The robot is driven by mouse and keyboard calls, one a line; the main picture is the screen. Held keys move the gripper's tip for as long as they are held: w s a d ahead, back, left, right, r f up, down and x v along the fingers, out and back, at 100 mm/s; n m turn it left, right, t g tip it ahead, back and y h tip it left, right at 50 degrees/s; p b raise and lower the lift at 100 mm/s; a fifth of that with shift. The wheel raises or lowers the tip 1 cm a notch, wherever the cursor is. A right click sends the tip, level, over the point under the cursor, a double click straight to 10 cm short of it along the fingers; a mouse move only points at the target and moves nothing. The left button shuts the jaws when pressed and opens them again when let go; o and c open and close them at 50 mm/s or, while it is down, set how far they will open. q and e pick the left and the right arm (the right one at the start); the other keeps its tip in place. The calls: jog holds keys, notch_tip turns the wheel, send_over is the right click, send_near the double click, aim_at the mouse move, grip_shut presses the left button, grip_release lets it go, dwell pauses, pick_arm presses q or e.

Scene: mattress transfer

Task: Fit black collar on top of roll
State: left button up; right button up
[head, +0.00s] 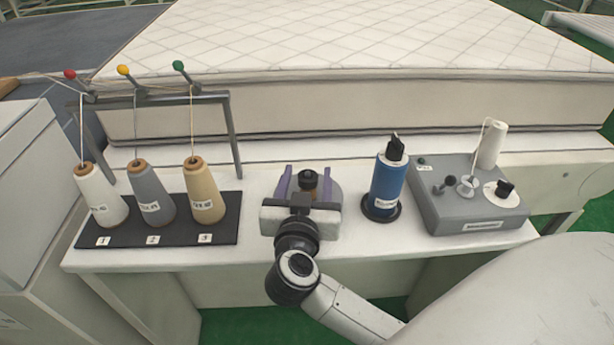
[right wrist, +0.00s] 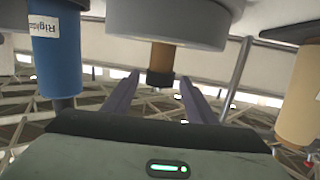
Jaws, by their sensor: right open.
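My right gripper (head: 307,172) is open over the middle of the white table, its two purple fingers apart. Between the fingers is a brown core with a dark collar-like top (head: 308,178), standing on a wide grey roll (head: 333,190) mostly hidden by my gripper. In the right wrist view, seen upside down, the dark piece (right wrist: 160,79) sits on the end of the brown core (right wrist: 166,58), with a finger on each side and visible gaps. I cannot tell whether it is fully seated. My left gripper is not in view.
A blue roll (head: 387,182) with a black top stands on a black round base to the right. A grey device (head: 450,215) is farther right. Several thread cones stand on a black mat (head: 225,232) at left, below a metal rack (head: 235,140). A mattress (head: 330,45) lies behind.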

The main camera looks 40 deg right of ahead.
notch_tip(320, 180, up, 10)
dwell(0.6)
